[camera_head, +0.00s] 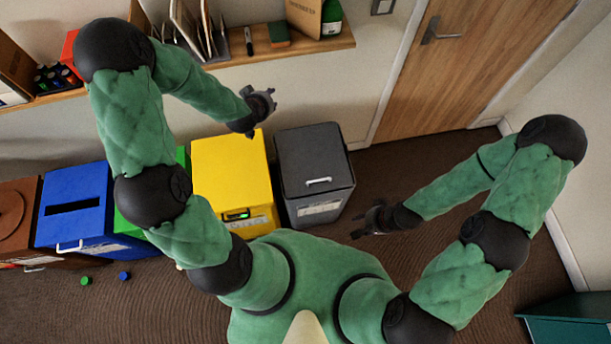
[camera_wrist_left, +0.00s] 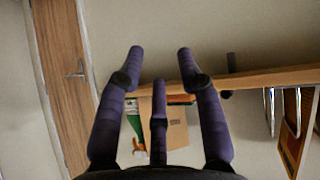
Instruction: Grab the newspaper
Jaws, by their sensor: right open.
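I cannot make out a sure newspaper. A tan, flat item with print on it (camera_head: 304,14) stands on the wall shelf at the top of the head view. It also shows in the left wrist view (camera_wrist_left: 177,130), partly behind a finger. My left gripper (camera_head: 262,108) is open and empty, in front of the wall below the shelf and above the bins. Its spread fingers show in the left wrist view (camera_wrist_left: 160,80), apart from the tan item. My right gripper (camera_head: 368,222) is open and empty, right of the grey bin.
The wooden shelf (camera_head: 232,57) also bears a green bottle (camera_head: 331,17), a marker (camera_head: 249,41) and a file rack. Below stand blue (camera_head: 80,185), yellow (camera_head: 225,170) and grey (camera_head: 310,150) bins, plus green and brown ones. A door (camera_head: 470,70) is at right.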

